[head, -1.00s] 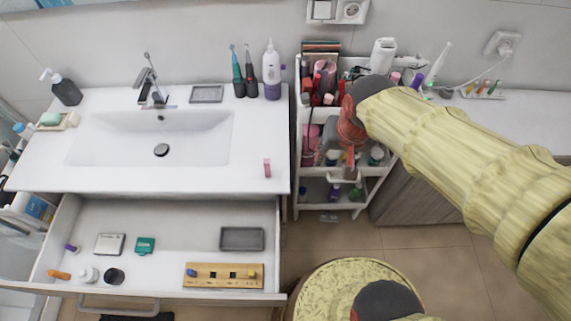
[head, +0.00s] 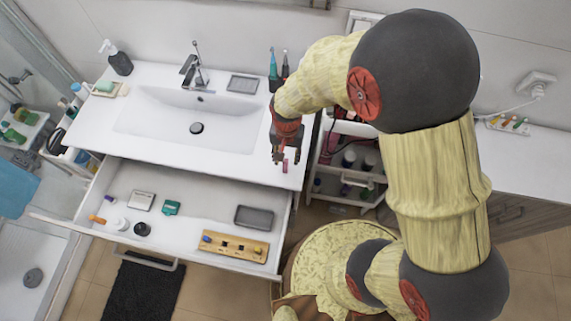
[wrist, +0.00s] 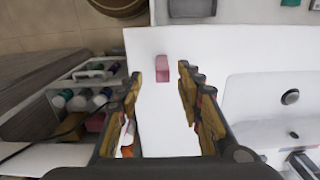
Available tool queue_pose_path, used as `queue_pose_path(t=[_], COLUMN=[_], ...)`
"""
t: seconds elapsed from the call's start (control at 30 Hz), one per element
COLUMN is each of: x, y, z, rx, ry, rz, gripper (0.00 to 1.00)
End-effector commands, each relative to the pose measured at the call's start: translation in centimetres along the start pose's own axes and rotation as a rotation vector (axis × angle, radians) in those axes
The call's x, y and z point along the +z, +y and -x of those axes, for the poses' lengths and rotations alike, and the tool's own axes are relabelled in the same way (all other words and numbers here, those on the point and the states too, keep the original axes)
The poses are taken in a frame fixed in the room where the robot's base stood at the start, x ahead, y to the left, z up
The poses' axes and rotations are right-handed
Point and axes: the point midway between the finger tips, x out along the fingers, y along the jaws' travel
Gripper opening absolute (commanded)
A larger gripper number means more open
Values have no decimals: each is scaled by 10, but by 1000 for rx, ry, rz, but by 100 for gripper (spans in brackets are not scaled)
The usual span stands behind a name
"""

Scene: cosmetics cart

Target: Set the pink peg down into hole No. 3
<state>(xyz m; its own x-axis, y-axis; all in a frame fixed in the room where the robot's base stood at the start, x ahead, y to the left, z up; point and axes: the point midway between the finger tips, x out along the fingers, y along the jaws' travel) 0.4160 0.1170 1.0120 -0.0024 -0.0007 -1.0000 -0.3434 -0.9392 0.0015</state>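The pink peg (head: 285,166) stands on the white counter near its front right edge. It also shows in the wrist view (wrist: 162,68), between and beyond my fingertips, with clear space on both sides. My gripper (head: 284,152) is open and empty just above the peg, pointing down; I see no contact. The wooden hole board (head: 262,257) lies in the open drawer. A blue peg (head: 206,239) is at its left end and a yellow peg (head: 258,250) near its right end, with dark holes between. The hole numbers are too small to read.
The open drawer (head: 185,243) also holds a grey tray (head: 254,218), a green box (head: 171,208) and small bottles. The sink basin (head: 175,130) is left of my gripper. A crowded cart (head: 350,180) stands to the right.

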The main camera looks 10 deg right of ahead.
Motion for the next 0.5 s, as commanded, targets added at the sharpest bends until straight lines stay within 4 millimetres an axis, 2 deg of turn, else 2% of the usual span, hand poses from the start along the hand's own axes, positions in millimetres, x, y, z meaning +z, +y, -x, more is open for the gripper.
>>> queue_pose_path(t=[0.13, 0.33, 0.5], x=[0, 0, -1], y=[-2, -4, -4], z=[-13, -42, -49], rx=[1, 1, -2], ry=[-1, -1, 2], rz=[1, 0, 0], gripper=[36, 36, 36])
